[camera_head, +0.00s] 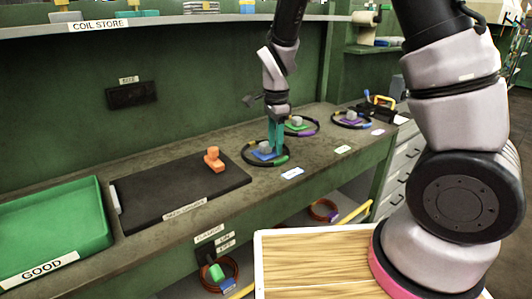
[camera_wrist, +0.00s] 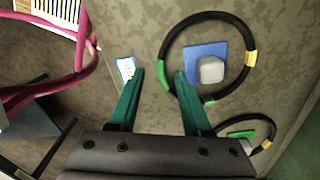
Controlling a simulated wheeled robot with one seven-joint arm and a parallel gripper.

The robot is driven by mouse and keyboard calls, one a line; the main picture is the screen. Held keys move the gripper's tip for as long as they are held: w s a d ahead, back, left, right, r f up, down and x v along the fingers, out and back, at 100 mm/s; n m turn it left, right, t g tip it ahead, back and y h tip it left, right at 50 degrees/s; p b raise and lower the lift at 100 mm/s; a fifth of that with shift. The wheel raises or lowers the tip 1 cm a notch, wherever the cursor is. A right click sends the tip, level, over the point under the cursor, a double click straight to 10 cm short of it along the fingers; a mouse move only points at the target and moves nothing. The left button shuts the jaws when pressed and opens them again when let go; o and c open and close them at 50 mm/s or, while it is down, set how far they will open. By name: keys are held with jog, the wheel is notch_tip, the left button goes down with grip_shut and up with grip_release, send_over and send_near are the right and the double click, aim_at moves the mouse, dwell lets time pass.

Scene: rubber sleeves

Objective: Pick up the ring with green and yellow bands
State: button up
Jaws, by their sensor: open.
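The black ring with green and yellow bands (camera_head: 246,159) lies flat on the bench around a blue pad with a grey block. In the wrist view this ring (camera_wrist: 207,15) shows a yellow band at its right and a green band at its bottom. My gripper (camera_head: 275,148) points down over the ring with teal fingers. In the wrist view my gripper (camera_wrist: 159,75) is open and empty. The ring's left side runs between the fingertips, the right one inside the ring and the left one outside. Whether a finger touches the ring, I cannot tell.
Another banded ring (camera_head: 316,131) lies around a green pad (camera_head: 298,126) just behind. A ring with purple bands (camera_head: 337,121) lies further right. A black mat (camera_head: 180,192) with an orange piece (camera_head: 213,159) and a green tray (camera_head: 60,228) are left. A shelf (camera_head: 180,22) hangs above.

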aim_at(276, 162)
jog(key=shift+w+d+f, duration=0.1)
jog(key=shift+d+f, duration=0.05)
jog(key=shift+f, duration=1.25)
jog(key=shift+d+f, duration=0.1)
jog(key=shift+f, duration=1.25)
grip_shut()
